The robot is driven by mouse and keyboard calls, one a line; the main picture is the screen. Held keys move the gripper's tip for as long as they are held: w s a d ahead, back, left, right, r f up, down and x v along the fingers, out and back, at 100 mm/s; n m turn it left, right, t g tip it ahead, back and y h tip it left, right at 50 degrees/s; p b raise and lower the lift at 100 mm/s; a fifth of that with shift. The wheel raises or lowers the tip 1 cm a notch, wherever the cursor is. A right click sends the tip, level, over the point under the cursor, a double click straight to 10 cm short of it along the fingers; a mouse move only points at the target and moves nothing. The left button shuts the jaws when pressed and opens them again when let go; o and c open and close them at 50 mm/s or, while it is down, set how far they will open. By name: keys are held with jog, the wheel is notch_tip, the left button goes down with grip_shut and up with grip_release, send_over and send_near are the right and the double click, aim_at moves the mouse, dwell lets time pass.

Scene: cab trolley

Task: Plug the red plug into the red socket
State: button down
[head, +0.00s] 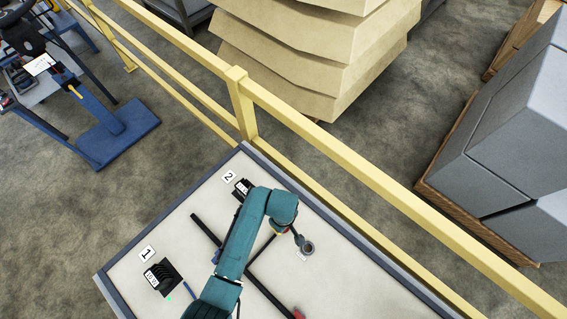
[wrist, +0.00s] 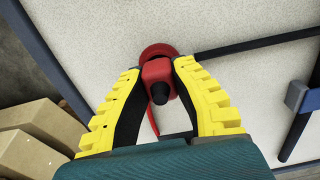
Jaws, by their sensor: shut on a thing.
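My gripper (wrist: 158,72) has yellow-backed fingers closed on the red plug (wrist: 157,70) in the wrist view. The plug has a red block-shaped body and a dark rear end pointing toward the camera. A round red piece (wrist: 158,50), which looks like the red socket, shows just beyond the plug against the pale panel. Whether the plug is seated in it or only in front of it I cannot tell. In the head view my gripper (head: 284,231) is small and partly covered by my teal arm, and the plug is not clear there.
Dark strips (head: 268,296) cross the pale tabletop (head: 345,290). Black units stand beside labels 1 (head: 148,254) and 2 (head: 229,177). A grey ring (head: 307,248) lies close to my gripper. A yellow rail (head: 330,148) runs behind the table. A blue part (wrist: 299,96) is at right.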

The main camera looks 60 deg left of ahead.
jog(key=shift+f, duration=0.35)
jog(key=c, duration=0.9)
grip_release()
jog(key=shift+c, duration=0.2)
notch_tip(320, 180, up, 12)
jog(key=o, duration=0.9)
jog(key=shift+o, duration=0.2)
jog(key=shift+r, duration=0.1)
